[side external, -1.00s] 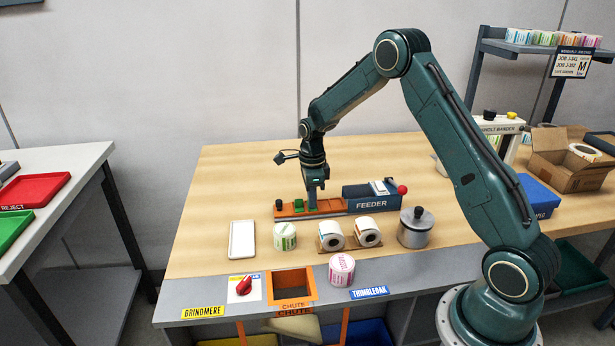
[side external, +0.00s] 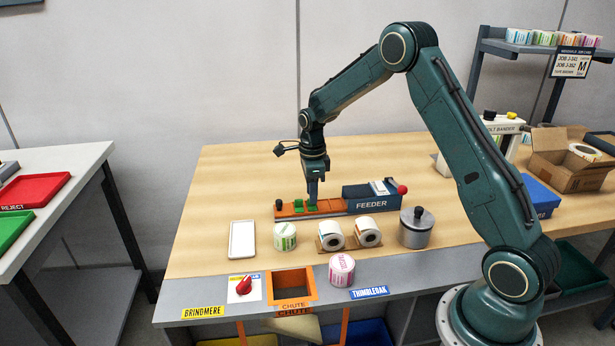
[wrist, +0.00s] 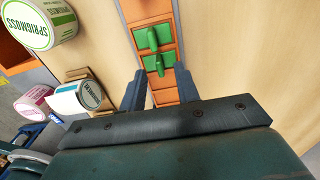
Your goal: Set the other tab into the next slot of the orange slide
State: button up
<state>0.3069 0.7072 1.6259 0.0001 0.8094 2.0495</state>
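The orange slide (side external: 330,206) lies along the bench and runs out from the feeder (side external: 371,198). Two green tabs sit in it side by side, the left tab (side external: 298,205) and the right tab (side external: 311,207). The wrist view shows them as an upper tab (wrist: 153,37) and a lower tab (wrist: 158,63), each with a raised grip, in neighbouring places. My gripper (side external: 313,205) points down over the right tab.
A white tray (side external: 242,239), a green-labelled roll (side external: 285,237), two rolls on a wooden stand (side external: 348,234) and a lidded metal pot (side external: 415,229) stand in front of the slide. A pink roll (side external: 341,269) sits by the orange chute (side external: 292,284). The bench behind the slide is clear.

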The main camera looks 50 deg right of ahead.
notch_tip(320, 180, up, 11)
jog(key=shift+r, duration=0.2)
dwell(0.3)
dwell(0.3)
jog(key=s+a+r+n+t, duration=0.3)
jog(key=s+a+r+n, duration=0.7)
jog(key=s+r+n, duration=0.3)
jog(key=s+a+f+n+t, duration=0.1)
jog(key=s+a+n, duration=0.1)
jog(key=s+n, duration=0.5)
jog(key=s+a+f+n+t, duration=0.1)
jog(key=s+a+n, duration=0.2)
jog(key=s+n, duration=0.4)
jog(key=s, duration=0.3)
jog(key=shift+s+a+f+t, duration=0.15)
jog(key=shift+s+f+t, duration=0.05)
jog(key=shift+s+t, duration=0.1)
